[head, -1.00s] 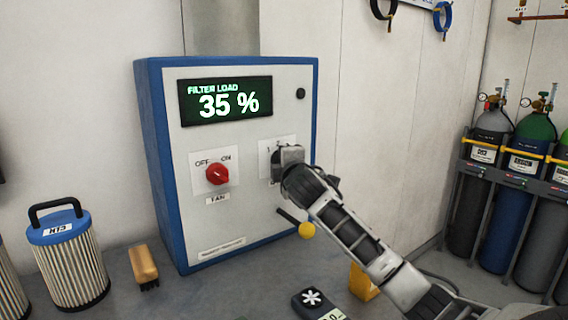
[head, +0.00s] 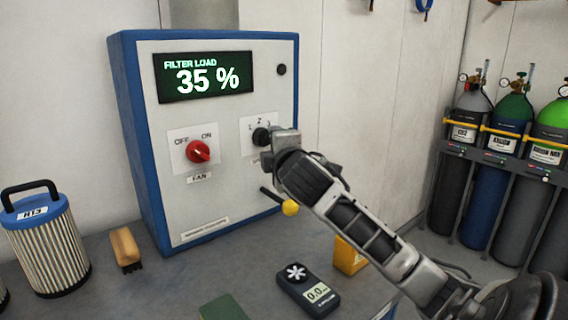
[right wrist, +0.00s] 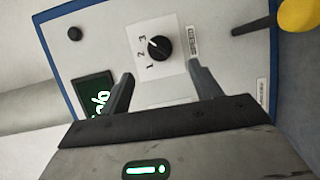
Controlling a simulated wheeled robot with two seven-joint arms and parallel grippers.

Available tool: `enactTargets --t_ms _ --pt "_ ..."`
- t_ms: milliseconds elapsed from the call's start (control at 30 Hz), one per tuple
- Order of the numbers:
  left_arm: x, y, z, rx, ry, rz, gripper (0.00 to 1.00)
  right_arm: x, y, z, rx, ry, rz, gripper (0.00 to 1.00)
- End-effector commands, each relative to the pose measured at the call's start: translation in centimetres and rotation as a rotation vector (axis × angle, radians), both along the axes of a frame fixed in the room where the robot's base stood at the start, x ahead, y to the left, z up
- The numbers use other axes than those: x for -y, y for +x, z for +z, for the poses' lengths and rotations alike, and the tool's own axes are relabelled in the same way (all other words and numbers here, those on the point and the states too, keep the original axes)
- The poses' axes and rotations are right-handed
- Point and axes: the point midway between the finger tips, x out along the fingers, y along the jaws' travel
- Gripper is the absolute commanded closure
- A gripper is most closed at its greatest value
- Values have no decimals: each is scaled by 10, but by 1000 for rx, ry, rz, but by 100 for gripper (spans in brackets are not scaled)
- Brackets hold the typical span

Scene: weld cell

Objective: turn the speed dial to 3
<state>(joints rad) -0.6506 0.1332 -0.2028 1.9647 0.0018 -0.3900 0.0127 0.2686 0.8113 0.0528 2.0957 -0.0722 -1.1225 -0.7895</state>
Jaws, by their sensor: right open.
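The black speed dial (head: 261,137) sits on a white plate marked 1, 2, 3 on the front of the blue and grey control box (head: 218,205). In the right wrist view the dial (right wrist: 159,47) shows whole, and its white mark appears to point towards the 3. My right gripper (head: 286,138) is just in front and to the right of the dial in the head view. In the right wrist view my right gripper's fingers (right wrist: 162,80) are apart, with nothing between them, and the dial stands clear beyond the tips. My left gripper is out of view.
A red fan knob (head: 198,151) is left of the dial, pointing towards ON. The display (head: 204,77) reads filter load 35 %. A lever with a yellow ball (head: 290,208) juts out below.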

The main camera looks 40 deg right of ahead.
Motion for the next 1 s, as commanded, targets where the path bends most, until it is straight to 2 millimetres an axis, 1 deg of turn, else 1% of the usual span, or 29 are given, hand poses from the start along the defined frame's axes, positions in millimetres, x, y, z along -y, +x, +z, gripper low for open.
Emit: enactTargets --t_ms 33,200,300,400,533,1000 --pt "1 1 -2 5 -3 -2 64 -6 -11 -1 2 -3 2 36" --pt "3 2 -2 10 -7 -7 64 -22 -40 2 1 0 1 36" --pt "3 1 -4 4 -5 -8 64 -29 -52 4 1 1 1 36" --pt "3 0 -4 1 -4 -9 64 -32 -58 5 0 1 0 36" --pt "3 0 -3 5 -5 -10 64 -34 -62 5 0 1 -1 36" --pt "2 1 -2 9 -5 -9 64 -33 -61 5 0 1 -1 36"
